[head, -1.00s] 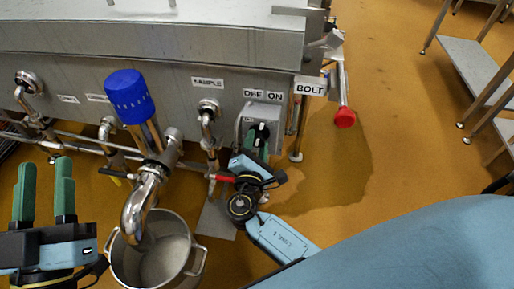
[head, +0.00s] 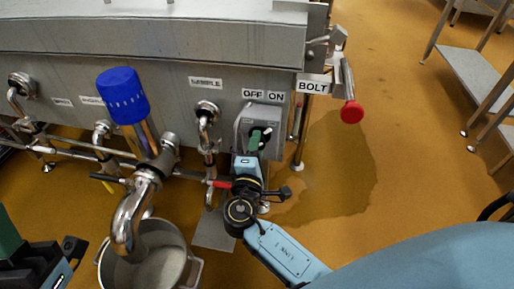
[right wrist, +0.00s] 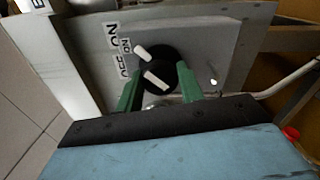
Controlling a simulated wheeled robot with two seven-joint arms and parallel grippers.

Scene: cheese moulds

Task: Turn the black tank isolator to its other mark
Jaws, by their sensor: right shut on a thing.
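The black isolator knob (right wrist: 158,66) sits on a grey box (head: 243,125) on the tank's side, below the OFF and ON labels (head: 263,95). In the right wrist view two white marks show on the knob, slanting from upper left to lower right. My right gripper (right wrist: 159,88) is shut on the knob, one green finger on each side. In the head view the right gripper (head: 256,143) hides much of the knob. I cannot tell which label it points to. My left gripper (head: 38,245) is partly cut off at the lower left, away from the isolator.
A blue-capped valve (head: 123,95), a curved steel spout (head: 130,215) and a steel pot (head: 190,272) stand left of the right arm. A red-handled valve (head: 218,184) is close beside the right wrist. A red-knobbed lever (head: 351,112) hangs by the BOLT label.

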